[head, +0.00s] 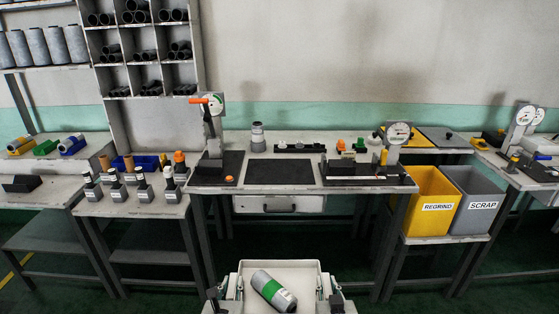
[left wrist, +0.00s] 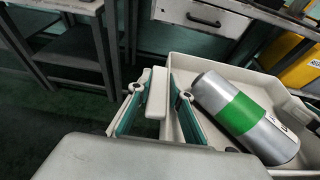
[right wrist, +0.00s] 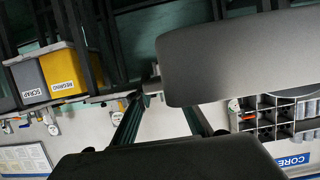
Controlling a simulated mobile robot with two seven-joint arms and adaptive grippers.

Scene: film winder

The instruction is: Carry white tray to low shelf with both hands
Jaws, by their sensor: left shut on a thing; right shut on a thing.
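The white tray (head: 281,267) is at the bottom centre of the head view, held in front of me at the near side of the workbench. A grey roll with a green band (head: 273,290) lies on its side in the tray; it also shows in the left wrist view (left wrist: 243,117). My left gripper (head: 213,300) is shut on the tray's left side; its fingers straddle a white handle (left wrist: 157,101). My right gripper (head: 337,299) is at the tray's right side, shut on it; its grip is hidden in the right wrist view. Low shelves show under the left tables (head: 150,236) (head: 45,233).
The central workbench (head: 345,212) has dark legs and a drawer (head: 279,204). Yellow (head: 432,196) and grey (head: 474,202) bins stand at right. Labelled bottles (head: 142,184) stand on the left table. Green floor around the tray looks clear.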

